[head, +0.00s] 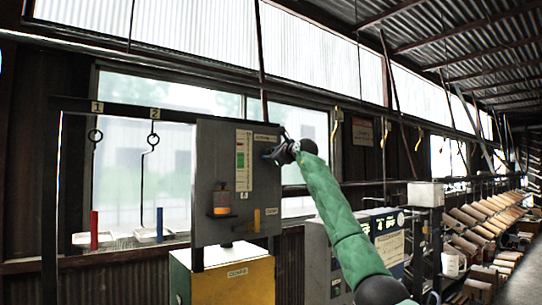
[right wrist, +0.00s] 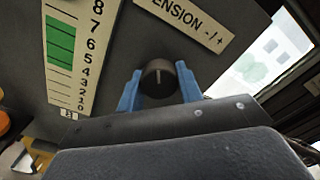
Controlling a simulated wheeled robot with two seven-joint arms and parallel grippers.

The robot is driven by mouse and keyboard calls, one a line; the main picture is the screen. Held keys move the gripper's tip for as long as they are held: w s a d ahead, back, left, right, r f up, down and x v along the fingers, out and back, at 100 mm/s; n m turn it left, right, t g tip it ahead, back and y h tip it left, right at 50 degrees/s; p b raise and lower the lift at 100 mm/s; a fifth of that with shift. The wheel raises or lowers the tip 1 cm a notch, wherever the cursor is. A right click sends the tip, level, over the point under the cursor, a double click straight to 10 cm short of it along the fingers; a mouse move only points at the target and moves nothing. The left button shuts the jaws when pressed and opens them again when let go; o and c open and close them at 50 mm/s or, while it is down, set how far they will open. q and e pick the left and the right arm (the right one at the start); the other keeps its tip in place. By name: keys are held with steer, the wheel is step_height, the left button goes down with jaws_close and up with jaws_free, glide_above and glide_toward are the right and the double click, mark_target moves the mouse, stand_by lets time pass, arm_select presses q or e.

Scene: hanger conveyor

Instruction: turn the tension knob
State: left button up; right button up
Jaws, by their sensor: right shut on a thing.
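The tension knob (right wrist: 158,73) is round and black with a light pointer line, below the "TENSION -/+" label (right wrist: 187,20) in the right wrist view. My right gripper (right wrist: 157,84) has its two blue fingers on either side of the knob, shut on it. In the head view my right gripper (head: 273,156) is at the right side of the grey panel (head: 212,145) and hides the knob. A numbered scale (head: 243,165) with a green band is left of the knob; it also shows in the right wrist view (right wrist: 63,45). My left gripper is not in view.
A yellow box (head: 240,285) stands below. Hooks hang from a dark rail at left, near a red rod (head: 93,230) and a blue rod (head: 159,223). Grey cabinets stand at right.

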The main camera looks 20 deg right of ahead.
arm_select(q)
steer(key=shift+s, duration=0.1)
arm_select(e)
steer(key=shift+r+n, duration=0.1)
steer(key=shift+n, duration=0.2)
steer(key=shift+n+p, duration=0.3)
steer(key=shift+d+n, duration=0.1)
steer(key=shift+n, duration=0.5)
steer(key=shift+n+p, duration=0.55)
steer(key=shift+n, duration=0.35)
steer(key=shift+n+p, duration=0.35)
steer(key=shift+n, duration=1.85)
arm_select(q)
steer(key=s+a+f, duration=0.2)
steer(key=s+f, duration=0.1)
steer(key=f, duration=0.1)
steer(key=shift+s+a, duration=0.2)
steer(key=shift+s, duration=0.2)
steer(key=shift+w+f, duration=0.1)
